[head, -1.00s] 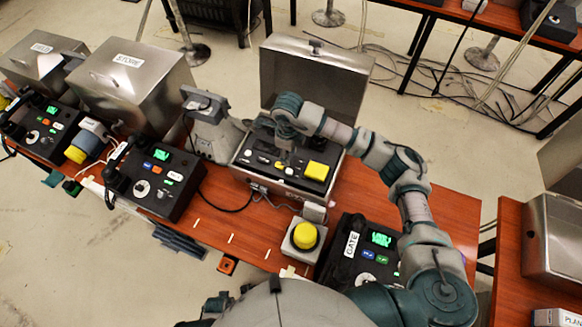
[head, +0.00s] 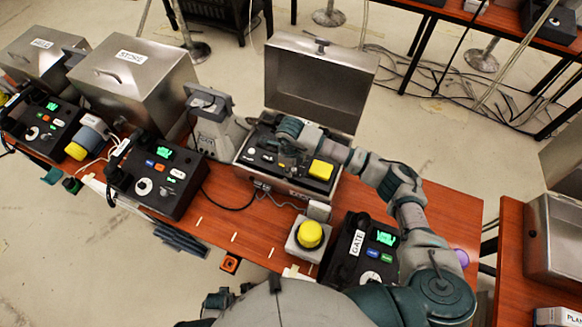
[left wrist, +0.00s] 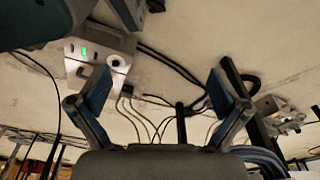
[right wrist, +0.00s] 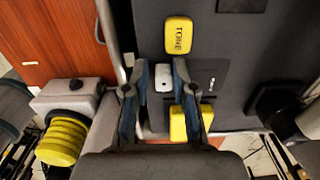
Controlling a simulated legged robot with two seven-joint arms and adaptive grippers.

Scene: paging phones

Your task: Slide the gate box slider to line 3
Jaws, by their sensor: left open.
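The gate box (head: 245,186) is an open metal case with a dark panel, behind the GATE phone (head: 345,265). A yellow TONE block (head: 321,170) is on its right side; it also shows in the right wrist view (right wrist: 178,36). My right gripper (right wrist: 163,66) is low over the panel, fingers partly closed, with a small white knob (right wrist: 163,80) between the fingertips. Whether they grip it, and whether it is the slider, I cannot tell. A second yellow block (right wrist: 205,120) is partly behind the right-hand finger. My left gripper (left wrist: 160,80) is open and empty, away from the box.
A round yellow button on a grey base (head: 310,235) stands in front of the box. A grey stand (head: 213,125) is left of it. Phones and the metal STORE box (head: 135,80) fill the table's left side. The raised lid (head: 318,85) closes off the back.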

